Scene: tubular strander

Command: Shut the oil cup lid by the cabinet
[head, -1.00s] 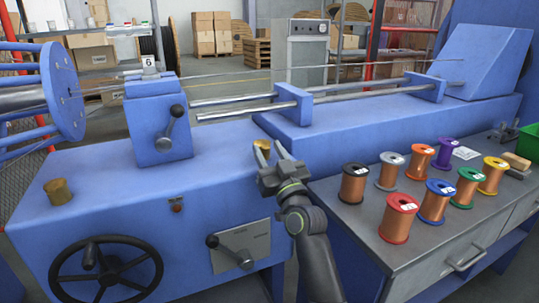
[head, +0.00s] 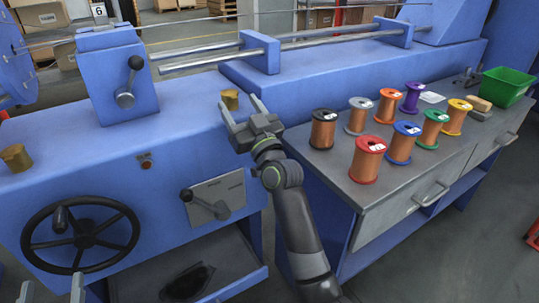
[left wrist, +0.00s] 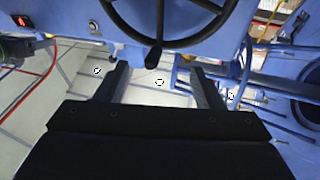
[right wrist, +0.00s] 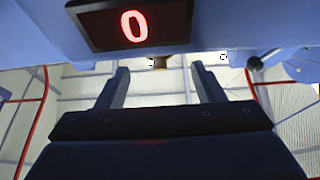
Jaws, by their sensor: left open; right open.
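One small brass oil cup (head: 230,99) stands on the blue machine top near the bench, and it seems to show in the right wrist view (right wrist: 160,62). A second brass oil cup (head: 15,158) stands at the far left. Their lids are too small to read clearly. My right gripper (head: 240,106) is open and empty, its fingertips close to the nearer-bench cup; contact cannot be told. My left gripper (head: 51,288) is open at the bottom left edge, below the handwheel (head: 80,232), away from both cups.
A grey bench (head: 345,190) at the right holds several wire spools and a green bin (head: 507,86). A crank lever (head: 205,202) sits on the front face.

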